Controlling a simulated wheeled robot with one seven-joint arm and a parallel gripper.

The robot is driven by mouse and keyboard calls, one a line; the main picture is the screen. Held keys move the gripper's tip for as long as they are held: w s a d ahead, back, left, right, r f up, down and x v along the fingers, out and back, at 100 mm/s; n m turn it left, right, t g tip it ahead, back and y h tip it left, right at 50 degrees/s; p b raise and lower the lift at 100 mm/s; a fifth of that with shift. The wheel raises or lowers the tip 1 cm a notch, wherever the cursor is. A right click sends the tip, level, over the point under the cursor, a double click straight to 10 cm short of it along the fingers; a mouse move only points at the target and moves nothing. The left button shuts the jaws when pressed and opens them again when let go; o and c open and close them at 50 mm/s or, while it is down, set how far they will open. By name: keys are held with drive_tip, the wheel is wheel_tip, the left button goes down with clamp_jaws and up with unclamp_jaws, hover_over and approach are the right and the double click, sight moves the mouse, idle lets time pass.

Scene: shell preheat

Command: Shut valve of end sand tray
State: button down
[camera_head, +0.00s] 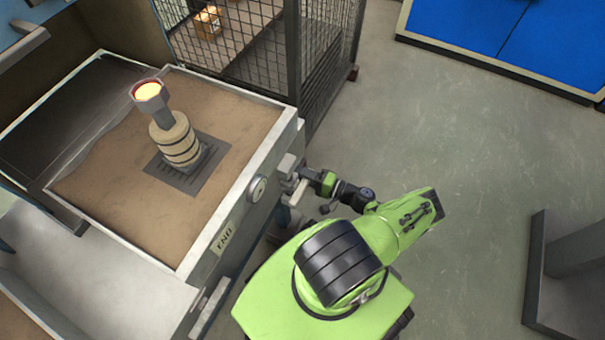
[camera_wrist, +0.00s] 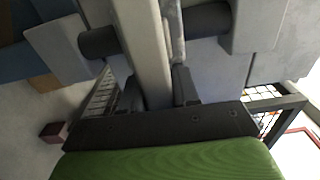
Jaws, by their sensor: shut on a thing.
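The end sand tray (camera_head: 283,142) is a metal box of brown sand on the left of the head view, with an "END" label (camera_head: 224,236) on its front wall. Its valve (camera_head: 287,166) sticks out of that wall, right of a round gauge (camera_head: 257,189). My gripper (camera_head: 300,186) is at the valve, shut on its pale handle. In the wrist view the handle (camera_wrist: 147,40) is a light grey bar between the dark fingers of my gripper (camera_wrist: 155,88). The fingers partly hide the handle, and the valve's setting cannot be told.
A stacked mould (camera_head: 177,140) with a glowing cup (camera_head: 151,94) stands on a grate in the sand. A mesh cage (camera_head: 322,60) is behind the tray. Blue cabinets (camera_head: 500,35) and a grey stand (camera_head: 570,270) are to the right. The floor between is clear.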

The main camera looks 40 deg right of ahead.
drive_tip(key=shift+f, duration=0.1)
drive_tip(key=c, duration=0.9)
unclamp_jaws()
drive_tip(key=v, duration=1.5)
drive_tip(key=shift+s+d, duration=0.1)
drive_tip(key=shift+s, duration=0.3)
